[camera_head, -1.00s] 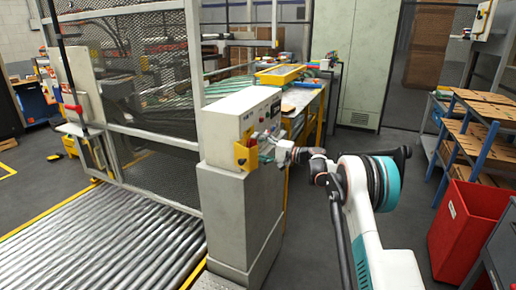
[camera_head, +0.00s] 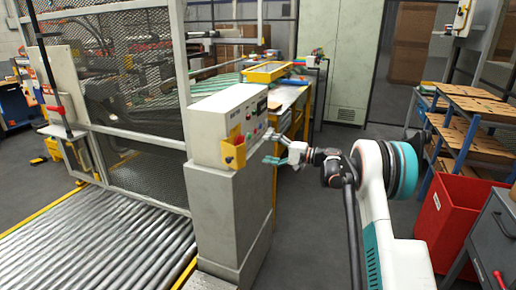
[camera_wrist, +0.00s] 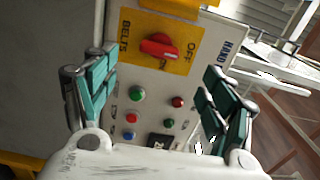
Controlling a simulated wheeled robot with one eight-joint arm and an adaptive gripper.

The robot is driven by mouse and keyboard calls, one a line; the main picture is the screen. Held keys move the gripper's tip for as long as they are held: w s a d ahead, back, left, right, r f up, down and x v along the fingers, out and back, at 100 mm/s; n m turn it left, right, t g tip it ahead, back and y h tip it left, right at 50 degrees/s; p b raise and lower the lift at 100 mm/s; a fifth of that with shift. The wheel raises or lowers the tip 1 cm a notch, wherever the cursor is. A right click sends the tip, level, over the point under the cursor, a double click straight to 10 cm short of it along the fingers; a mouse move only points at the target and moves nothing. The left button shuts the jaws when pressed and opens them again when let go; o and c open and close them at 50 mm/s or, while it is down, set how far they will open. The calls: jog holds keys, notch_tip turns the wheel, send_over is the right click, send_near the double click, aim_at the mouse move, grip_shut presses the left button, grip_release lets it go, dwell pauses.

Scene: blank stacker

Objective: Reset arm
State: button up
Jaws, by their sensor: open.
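My gripper (camera_head: 270,148) is open and empty in the head view, just right of the control box (camera_head: 210,118) and apart from it. The box is pale grey and stands on a grey pedestal (camera_head: 215,205). In the wrist view my gripper (camera_wrist: 160,95) shows its teal finger pads wide apart, with the box's button panel between and beyond them. A red rotary knob (camera_wrist: 158,46) sits on a yellow plate (camera_wrist: 187,62) marked BELTS and OFF. Below it are several green, red and blue buttons (camera_wrist: 131,118). Nothing is between the pads.
A roller conveyor (camera_head: 100,245) and mesh fence (camera_head: 130,90) stand at the left. A table with a yellow tray (camera_head: 268,72) is behind the box. A red bin (camera_head: 455,220), grey drawer cabinet (camera_head: 495,235) and blue-framed shelf (camera_head: 470,120) stand at the right.

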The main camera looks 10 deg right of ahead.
jog(key=shift+s+d, duration=0.45)
jog(key=shift+d, duration=0.15)
